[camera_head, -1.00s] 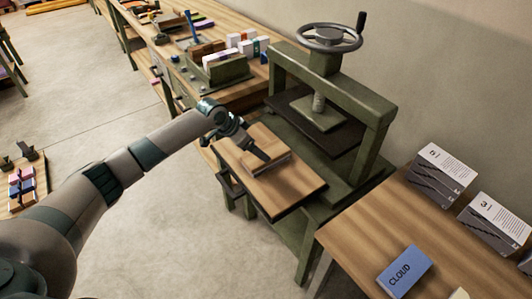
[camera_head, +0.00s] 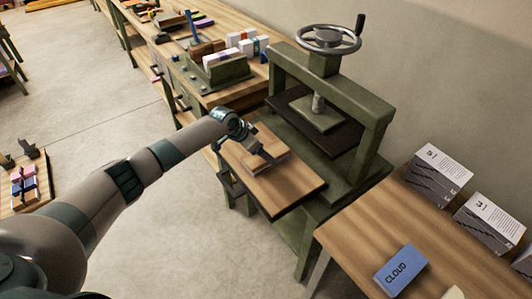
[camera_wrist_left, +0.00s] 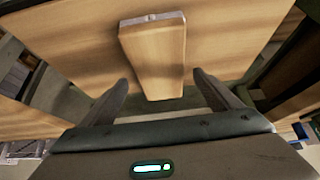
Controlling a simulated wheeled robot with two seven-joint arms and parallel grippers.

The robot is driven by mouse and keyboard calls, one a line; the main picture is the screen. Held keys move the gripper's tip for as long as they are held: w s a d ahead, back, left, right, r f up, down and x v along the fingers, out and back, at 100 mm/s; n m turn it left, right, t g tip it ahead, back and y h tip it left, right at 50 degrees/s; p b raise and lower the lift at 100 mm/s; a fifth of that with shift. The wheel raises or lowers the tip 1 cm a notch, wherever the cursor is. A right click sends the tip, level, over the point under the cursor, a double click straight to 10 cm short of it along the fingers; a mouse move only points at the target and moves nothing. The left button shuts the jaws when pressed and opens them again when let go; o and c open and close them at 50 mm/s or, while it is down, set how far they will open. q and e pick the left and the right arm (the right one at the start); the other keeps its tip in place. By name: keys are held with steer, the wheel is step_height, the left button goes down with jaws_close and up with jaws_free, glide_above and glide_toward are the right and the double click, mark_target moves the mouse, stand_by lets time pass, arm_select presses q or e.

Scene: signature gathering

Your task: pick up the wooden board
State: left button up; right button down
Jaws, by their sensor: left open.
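A small light wooden board (camera_head: 248,143) lies flat on a larger wooden board (camera_head: 290,190) in front of the press. In the left wrist view the small board (camera_wrist_left: 155,50) is a narrow slab on the broad wooden surface (camera_wrist_left: 80,50). I cannot tell how far down the fingers reach. My right gripper is not in view.
A green screw press (camera_head: 375,140) with a handwheel stands just behind the boards. A table at right holds a blue CLOUD box (camera_head: 402,270) and grey-white boxes (camera_head: 437,170). A long workbench (camera_head: 235,95) with books stands behind left.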

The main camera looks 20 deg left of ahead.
arm_select(q)
steer(key=shift+x, duration=0.9)
steer(key=shift+c, duration=0.3)
steer(key=c, duration=1.2)
steer(key=shift+r, duration=0.15)
steer(key=shift+r, duration=0.55)
step_height(320, 180, up, 2)
steer(key=shift+r+b, duration=0.1)
steer(key=shift+b, duration=0.75)
steer(key=s+d+r+b, duration=0.3)
steer(key=s+d+r, duration=0.3)
steer(key=d, duration=0.3)
steer(key=shift+d+r, duration=0.4)
steer(key=shift+r, duration=0.35)
steer(key=shift+s, duration=0.15)
